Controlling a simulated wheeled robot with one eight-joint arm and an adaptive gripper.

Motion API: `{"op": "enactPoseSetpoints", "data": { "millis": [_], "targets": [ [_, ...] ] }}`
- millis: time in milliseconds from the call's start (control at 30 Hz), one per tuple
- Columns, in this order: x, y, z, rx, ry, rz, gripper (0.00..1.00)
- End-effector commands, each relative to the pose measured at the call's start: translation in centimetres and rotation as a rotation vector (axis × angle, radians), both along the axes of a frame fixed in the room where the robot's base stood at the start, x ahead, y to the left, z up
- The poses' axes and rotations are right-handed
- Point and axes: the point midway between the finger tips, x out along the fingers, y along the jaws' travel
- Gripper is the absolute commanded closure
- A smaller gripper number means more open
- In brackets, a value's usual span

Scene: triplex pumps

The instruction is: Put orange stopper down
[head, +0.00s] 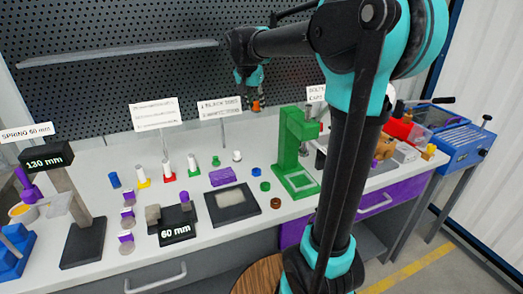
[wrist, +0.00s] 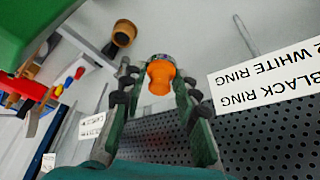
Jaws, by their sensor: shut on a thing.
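The orange stopper (head: 256,106) hangs below my gripper (head: 252,88) in the head view, in the air above the bench and in front of the perforated back panel. In the wrist view, the stopper (wrist: 160,78) is rounded and waisted, with a grey end. It sits between the two fingers of my gripper (wrist: 159,80), which is shut on it. The fingertip contact is small and partly hidden.
A green press-like stand (head: 290,150) stands just right of the gripper. Small rings (head: 265,187) and a dark pad (head: 248,210) lie below. Sign cards (head: 219,107) stand behind. Bare bench (head: 240,176) lies between the parts. My arm hides part of the right side.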

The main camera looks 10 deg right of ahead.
Motion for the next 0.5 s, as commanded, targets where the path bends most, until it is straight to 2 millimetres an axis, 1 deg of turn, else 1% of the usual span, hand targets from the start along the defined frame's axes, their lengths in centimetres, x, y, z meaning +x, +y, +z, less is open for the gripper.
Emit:
{"op": "enactPoseSetpoints", "data": {
  "millis": [67,167,500],
  "targets": [
    [0.0,0.0,-1.0,0.000,0.000,0.000,1.00],
    [0.0,0.0,-3.2,0.000,0.000,0.000,1.00],
    [0.0,0.0,-11.5,0.000,0.000,0.000,1.00]
  ]
}}
